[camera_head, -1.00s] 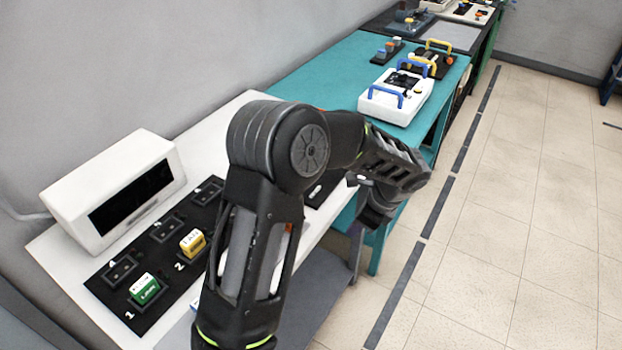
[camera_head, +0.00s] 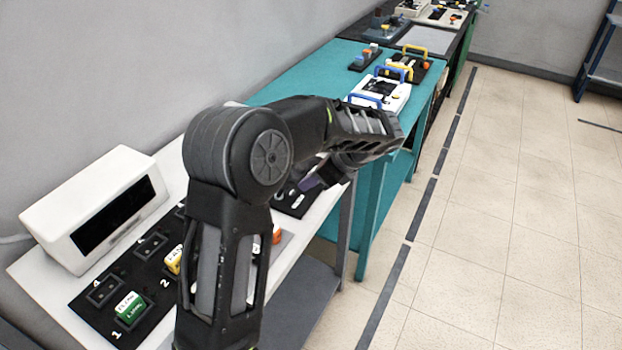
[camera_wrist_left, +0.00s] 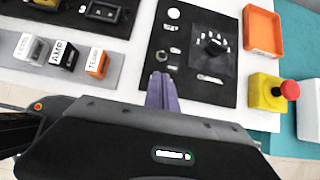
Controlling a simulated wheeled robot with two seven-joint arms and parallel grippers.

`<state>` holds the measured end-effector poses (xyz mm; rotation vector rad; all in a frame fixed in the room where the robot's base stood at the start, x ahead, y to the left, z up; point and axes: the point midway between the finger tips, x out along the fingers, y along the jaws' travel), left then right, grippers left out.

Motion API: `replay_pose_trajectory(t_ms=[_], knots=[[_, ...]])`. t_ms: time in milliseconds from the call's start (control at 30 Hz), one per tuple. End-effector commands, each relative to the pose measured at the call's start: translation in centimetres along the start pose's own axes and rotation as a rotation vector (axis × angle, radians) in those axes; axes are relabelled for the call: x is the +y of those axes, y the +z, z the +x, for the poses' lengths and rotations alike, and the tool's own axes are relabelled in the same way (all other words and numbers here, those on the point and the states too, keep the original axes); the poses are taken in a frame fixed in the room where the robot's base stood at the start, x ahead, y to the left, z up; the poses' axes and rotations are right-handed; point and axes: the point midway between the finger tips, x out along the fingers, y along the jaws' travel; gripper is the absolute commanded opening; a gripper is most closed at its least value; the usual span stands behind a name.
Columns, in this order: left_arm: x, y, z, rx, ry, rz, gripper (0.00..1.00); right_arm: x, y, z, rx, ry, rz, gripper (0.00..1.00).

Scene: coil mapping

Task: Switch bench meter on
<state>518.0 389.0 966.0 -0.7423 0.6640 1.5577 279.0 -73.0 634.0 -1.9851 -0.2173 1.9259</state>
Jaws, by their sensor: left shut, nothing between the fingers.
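The black control panel (camera_wrist_left: 195,50) lies on the white bench, with a dark rotary knob (camera_wrist_left: 213,45) and a small round metal switch (camera_wrist_left: 161,57). Part of the panel also shows in the head view (camera_head: 292,206). I cannot tell the switch's position. A white box with a dark, blank screen (camera_head: 112,216) stands at the bench's back left. My left gripper's purple fingers (camera_wrist_left: 161,80) are shut and empty, over the panel's near left part, just short of the metal switch. In the head view the fingers (camera_head: 308,184) are partly hidden by my wrist.
A yellow box with a red button (camera_wrist_left: 278,92) and an orange tray (camera_wrist_left: 263,30) lie right of the panel. Labelled blocks (camera_wrist_left: 68,55) lie left of it. A black socket board (camera_head: 105,292) holds a green block (camera_head: 130,307). The teal table (camera_head: 318,75) stands beyond.

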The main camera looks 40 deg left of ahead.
Motion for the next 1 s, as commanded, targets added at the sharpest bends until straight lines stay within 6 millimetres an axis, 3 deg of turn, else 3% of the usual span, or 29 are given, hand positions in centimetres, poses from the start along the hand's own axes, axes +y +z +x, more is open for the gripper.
replay_pose_trajectory(t_ms=[200,400,1000], knots=[[0.1,0.1,3.9,-0.001,0.005,0.000,0.00,-0.2,0.1,-0.5,-0.001,0.001,0.001,0.36],[0.1,0.0,6.4,0.001,0.003,0.001,0.00,-0.2,0.1,-0.7,-0.002,0.003,0.002,0.36],[0.1,0.1,7.0,0.011,0.001,-0.001,0.00,-0.3,0.1,-0.9,-0.003,0.003,0.002,0.36]])
